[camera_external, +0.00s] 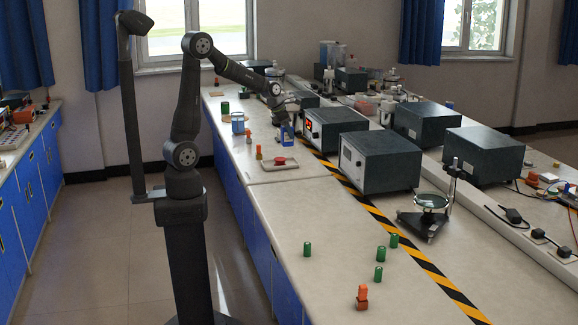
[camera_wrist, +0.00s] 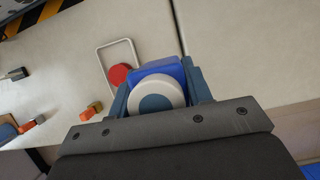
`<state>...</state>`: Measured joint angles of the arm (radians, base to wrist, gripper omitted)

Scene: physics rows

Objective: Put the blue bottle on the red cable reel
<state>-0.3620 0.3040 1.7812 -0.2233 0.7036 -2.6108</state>
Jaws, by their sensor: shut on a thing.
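My gripper (camera_external: 285,119) is shut on the blue bottle (camera_external: 286,134), holding it over the bench. In the wrist view, the bottle's blue body (camera_wrist: 158,67) and its round pale top lie between the two fingers of my gripper (camera_wrist: 162,95). The bottle's underside is hidden in the wrist view.
An orange piece (camera_external: 259,153) stands left of the tray, and a blue-and-white container (camera_external: 238,123) farther back. Dark instrument boxes (camera_external: 336,128) line the right, beyond a black-and-yellow stripe. Several green cylinders (camera_external: 307,249) stand on the near bench; bare bench (camera_external: 300,205) lies between.

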